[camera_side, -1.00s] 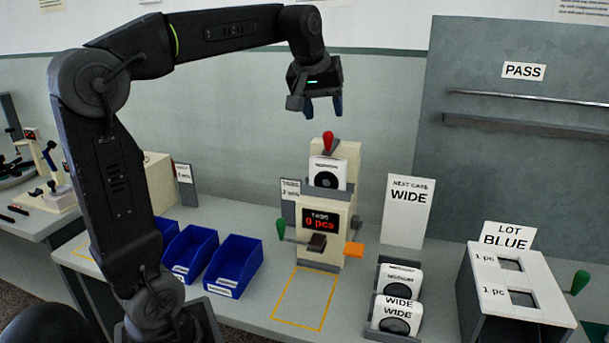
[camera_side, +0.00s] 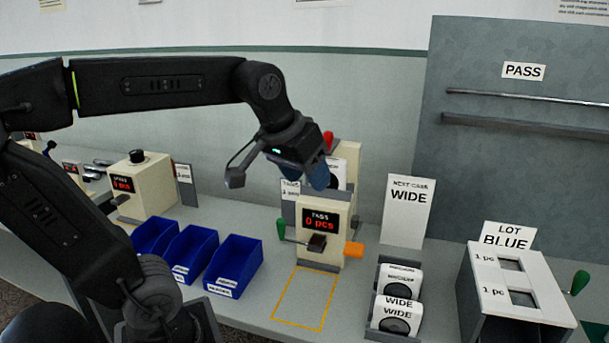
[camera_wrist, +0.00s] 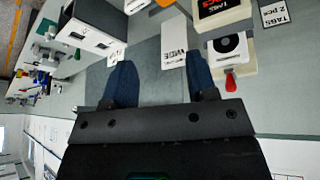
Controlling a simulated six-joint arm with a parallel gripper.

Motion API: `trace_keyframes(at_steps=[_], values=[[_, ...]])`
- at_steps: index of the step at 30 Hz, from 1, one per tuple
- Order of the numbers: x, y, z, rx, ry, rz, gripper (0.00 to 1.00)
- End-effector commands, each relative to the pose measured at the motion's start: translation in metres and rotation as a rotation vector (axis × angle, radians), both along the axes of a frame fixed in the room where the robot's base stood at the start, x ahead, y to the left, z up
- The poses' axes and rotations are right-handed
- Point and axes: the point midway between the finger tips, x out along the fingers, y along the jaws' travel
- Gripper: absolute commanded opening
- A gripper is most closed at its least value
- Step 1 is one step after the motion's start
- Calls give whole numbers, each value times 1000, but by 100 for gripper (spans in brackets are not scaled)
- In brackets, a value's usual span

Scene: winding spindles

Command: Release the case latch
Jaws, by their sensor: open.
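A cream machine (camera_side: 324,217) stands on the bench with a "TABS 0 pcs" display. A red-knobbed lever (camera_side: 328,140) rises at its top, above a white case with a black disc (camera_side: 339,170). My gripper covers part of this case in the side view. The wrist view shows the red knob (camera_wrist: 230,83) and the case (camera_wrist: 227,44) just right of my right finger. My gripper (camera_side: 305,178) has its blue fingers apart and empty, and it also shows in the wrist view (camera_wrist: 158,60). No lever is labelled as the latch.
The machine also has a green knob (camera_side: 281,229) and an orange tab (camera_side: 353,250). Blue bins (camera_side: 236,266) stand left, and a rack of cases (camera_side: 398,302) and a "LOT BLUE" box (camera_side: 512,285) stand right. A "NEXT CASE WIDE" sign (camera_side: 407,211) is behind.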

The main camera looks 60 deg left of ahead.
Motion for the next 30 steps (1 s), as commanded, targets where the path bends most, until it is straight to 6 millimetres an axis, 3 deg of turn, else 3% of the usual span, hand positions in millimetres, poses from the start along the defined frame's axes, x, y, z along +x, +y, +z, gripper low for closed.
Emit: trace_keyframes(at_steps=[14, 24, 30], values=[[-6, -5, -6, 5, 0, -28, 52], [-68, -43, -66, 66, -9, -298, 52], [-73, -45, -74, 74, -9, -327, 52]])
